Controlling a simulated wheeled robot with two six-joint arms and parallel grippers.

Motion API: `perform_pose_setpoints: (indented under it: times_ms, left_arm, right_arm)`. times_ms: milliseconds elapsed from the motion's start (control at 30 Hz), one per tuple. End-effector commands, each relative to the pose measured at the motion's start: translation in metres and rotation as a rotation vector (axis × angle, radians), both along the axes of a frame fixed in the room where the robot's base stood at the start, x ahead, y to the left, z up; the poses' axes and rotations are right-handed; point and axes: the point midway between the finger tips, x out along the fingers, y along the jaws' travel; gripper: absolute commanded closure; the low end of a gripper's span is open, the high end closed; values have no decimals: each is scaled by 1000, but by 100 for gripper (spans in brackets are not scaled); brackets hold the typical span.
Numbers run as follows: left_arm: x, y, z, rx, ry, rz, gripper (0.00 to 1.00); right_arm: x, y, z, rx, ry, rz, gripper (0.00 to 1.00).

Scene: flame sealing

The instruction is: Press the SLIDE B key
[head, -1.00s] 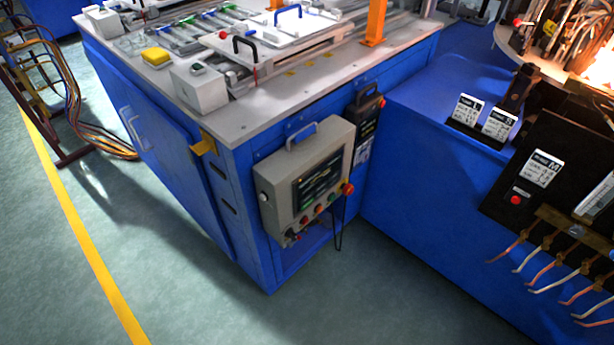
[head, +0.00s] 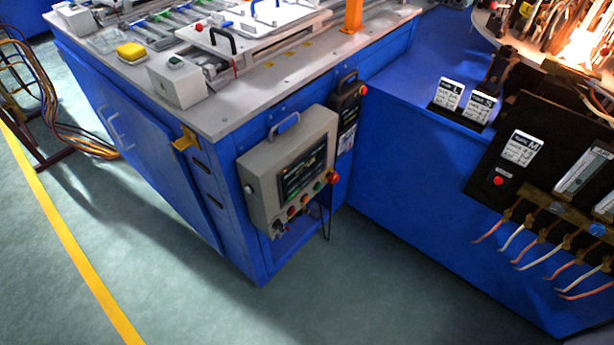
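A grey control box (head: 262,186) with a blue handle hangs on the side of the blue machine cabinet. It has a dark screen (head: 302,174) and a row of coloured buttons and knobs (head: 305,203) below it. The lettering is too small to read, so I cannot tell which key is SLIDE B. A dark hand-held pendant (head: 348,110) with a red button hangs to the right of the box; its labels are also unreadable. Neither of my grippers is in view.
The machine's grey top (head: 228,110) carries a yellow button box (head: 131,51) and a white box (head: 177,82). A blue bench (head: 400,160) with labelled cards and hanging wires (head: 520,236) stands at the right. Green floor (head: 130,240) in front is clear.

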Motion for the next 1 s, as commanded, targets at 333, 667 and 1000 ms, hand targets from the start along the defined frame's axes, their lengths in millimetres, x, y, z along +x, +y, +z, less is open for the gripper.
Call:
perform_pose_setpoints:
  times_ms: [333, 667, 1000]
  left_arm:
    - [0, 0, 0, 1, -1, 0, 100]
    - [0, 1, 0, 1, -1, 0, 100]
    - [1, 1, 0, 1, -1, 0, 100]
  right_arm:
    - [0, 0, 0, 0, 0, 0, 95]
    - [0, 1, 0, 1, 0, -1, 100]
    - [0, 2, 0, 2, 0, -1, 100]
